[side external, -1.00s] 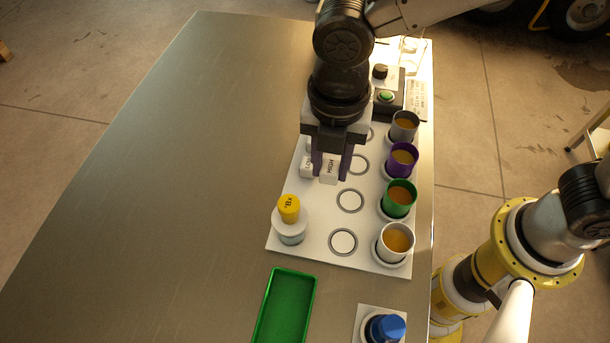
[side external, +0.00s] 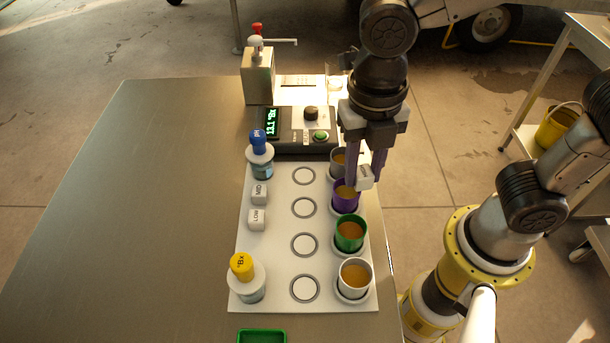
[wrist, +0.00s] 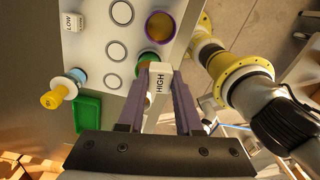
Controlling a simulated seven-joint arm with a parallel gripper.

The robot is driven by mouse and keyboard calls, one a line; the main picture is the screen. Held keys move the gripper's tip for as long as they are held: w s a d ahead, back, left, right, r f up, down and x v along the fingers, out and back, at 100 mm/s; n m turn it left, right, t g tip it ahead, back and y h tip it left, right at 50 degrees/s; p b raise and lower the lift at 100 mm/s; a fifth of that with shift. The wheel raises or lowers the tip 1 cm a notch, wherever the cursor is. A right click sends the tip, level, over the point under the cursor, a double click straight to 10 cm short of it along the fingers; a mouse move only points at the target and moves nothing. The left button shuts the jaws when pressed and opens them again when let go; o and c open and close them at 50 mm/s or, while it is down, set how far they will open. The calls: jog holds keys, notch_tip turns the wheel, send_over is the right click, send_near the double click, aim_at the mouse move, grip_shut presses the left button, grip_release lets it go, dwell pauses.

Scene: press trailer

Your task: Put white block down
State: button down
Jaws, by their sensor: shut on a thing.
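My gripper (side external: 368,175) is shut on a white block (side external: 364,172), held up at the right edge of the white board (side external: 273,270). In the side external view it overlaps the purple cup (side external: 346,205); the exact height is unclear. In the wrist view the block (wrist: 160,92) sits between the purple fingers, with HIGH printed on it. Two other white blocks, marked MID (side external: 260,192) and LOW (side external: 257,219), stand on the left of the board.
A grey cup (side external: 339,165), a green cup (side external: 350,234) and a white cup (side external: 355,279) also line the right side. Empty ringed spots (side external: 304,244) run down the middle. A meter (side external: 290,135) stands behind. Blue-capped (side external: 259,150) and yellow-capped (side external: 243,275) bottles flank the left blocks.

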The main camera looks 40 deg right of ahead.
jog(key=w+d+m, duration=0.2)
jog(key=d, duration=0.5)
send_over(304, 176)
jog(key=f, duration=0.8)
jog(key=shift+s+d+f, duration=0.1)
jog(key=shift+s+f, duration=0.1)
jog(key=shift+f, duration=0.2)
jog(key=shift+w+f, duration=0.2)
jog(key=shift+f, duration=1.65)
jog(key=shift+f, duration=0.15)
jog(key=c, duration=0.6)
grip_release()
